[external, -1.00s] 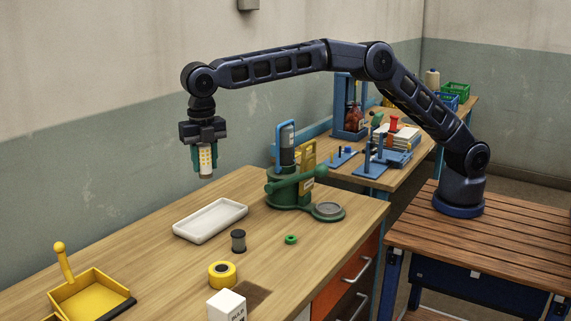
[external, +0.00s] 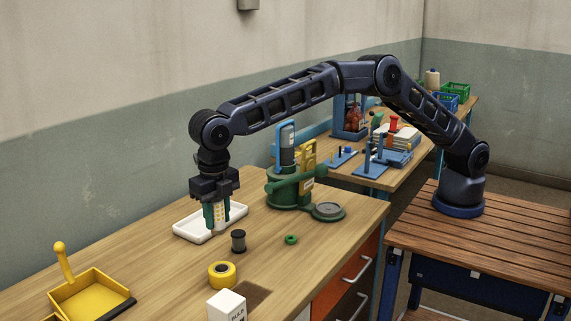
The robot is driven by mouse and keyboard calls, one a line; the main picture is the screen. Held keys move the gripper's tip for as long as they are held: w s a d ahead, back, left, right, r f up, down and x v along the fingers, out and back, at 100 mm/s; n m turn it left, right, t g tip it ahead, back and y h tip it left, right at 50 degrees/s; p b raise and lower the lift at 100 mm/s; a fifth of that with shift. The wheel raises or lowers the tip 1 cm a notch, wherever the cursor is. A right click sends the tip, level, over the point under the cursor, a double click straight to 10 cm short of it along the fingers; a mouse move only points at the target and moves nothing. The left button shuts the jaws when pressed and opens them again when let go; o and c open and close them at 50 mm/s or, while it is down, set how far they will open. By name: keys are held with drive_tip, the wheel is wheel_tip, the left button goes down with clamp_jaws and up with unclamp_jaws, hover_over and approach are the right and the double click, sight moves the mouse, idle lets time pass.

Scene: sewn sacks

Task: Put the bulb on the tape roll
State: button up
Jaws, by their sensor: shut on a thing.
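My gripper (external: 217,222) points straight down over the front edge of the white tray. It is shut on the bulb (external: 217,214), a pale yellowish cylinder with a grid pattern that stands upright between the teal fingers. The fingers partly hide it. Its lower end shows just below the fingertips; I cannot tell how high it is above the table. The tape roll (external: 222,281), yellow with a dark centre, lies flat on the table, nearer the camera than the gripper. Nothing is on it.
A dark spool (external: 238,241) stands between gripper and tape roll. The white tray (external: 185,235) is behind the gripper. A white box (external: 226,306) is in front of the roll. A green ring (external: 291,239) and green device (external: 290,195) are right, a yellow dustpan (external: 90,297) left.

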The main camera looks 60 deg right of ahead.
wheel_tip(320, 180, down, 11)
drive_tip(key=shift+r, duration=0.2)
idle(0.3)
drive_tip(key=o, duration=1)
drive_tip(key=shift+f, duration=0.1)
wheel_tip(320, 180, up, 12)
drive_tip(key=shift+r, duration=0.15)
